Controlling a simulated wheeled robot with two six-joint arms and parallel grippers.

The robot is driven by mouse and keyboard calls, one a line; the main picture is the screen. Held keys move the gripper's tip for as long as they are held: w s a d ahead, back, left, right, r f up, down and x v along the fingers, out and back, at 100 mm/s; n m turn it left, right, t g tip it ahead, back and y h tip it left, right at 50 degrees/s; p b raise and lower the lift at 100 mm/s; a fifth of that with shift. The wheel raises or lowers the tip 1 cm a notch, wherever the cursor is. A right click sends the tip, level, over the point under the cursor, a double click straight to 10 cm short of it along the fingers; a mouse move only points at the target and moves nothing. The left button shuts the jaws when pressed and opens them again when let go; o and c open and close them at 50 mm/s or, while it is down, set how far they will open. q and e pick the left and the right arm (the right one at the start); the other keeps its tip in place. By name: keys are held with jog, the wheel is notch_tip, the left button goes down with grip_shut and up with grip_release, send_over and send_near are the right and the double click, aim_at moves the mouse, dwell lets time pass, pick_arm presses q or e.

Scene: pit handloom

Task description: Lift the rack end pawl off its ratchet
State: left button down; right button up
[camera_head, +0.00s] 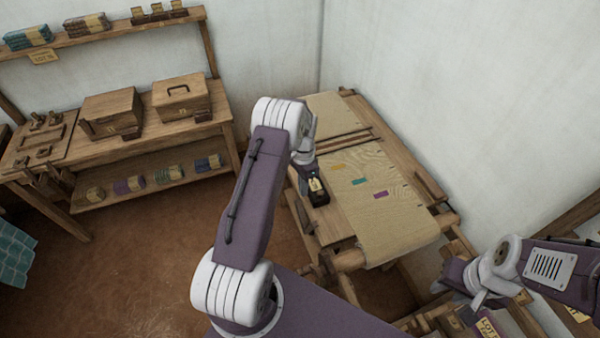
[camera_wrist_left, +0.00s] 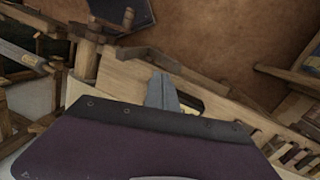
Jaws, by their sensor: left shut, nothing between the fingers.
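The handloom (camera_head: 400,226) stands along the right wall, with tan cloth (camera_head: 360,184) stretched over its frame. I cannot pick out the rack end pawl or its ratchet with certainty. Small wooden parts (camera_head: 307,214) line the loom's left side, near my left arm. My left gripper (camera_wrist_left: 163,92) shows in the left wrist view with its grey fingers together and empty, over a pale wooden beam (camera_wrist_left: 130,77). In the head view the left arm mostly hides its fingers. My right gripper (camera_head: 450,280) is at the lower right, near the loom's front corner; its finger opening is unclear.
A wooden bench (camera_head: 150,142) with two boxes stands at the back left, under a wall shelf (camera_head: 110,30). Open brown floor (camera_head: 130,265) lies left of my left arm. In the left wrist view, wooden posts (camera_wrist_left: 88,52) stand left of the fingers.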

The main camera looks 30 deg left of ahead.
pick_arm(q)
notch_tip(320, 180, up, 6)
jog(key=w+a+b, duration=0.1)
jog(key=w+a, duration=0.1)
jog(key=w, duration=0.1)
jog(key=shift+a, duration=0.25)
jog(key=shift+w+f, duration=0.1)
jog(key=shift+f, duration=0.1)
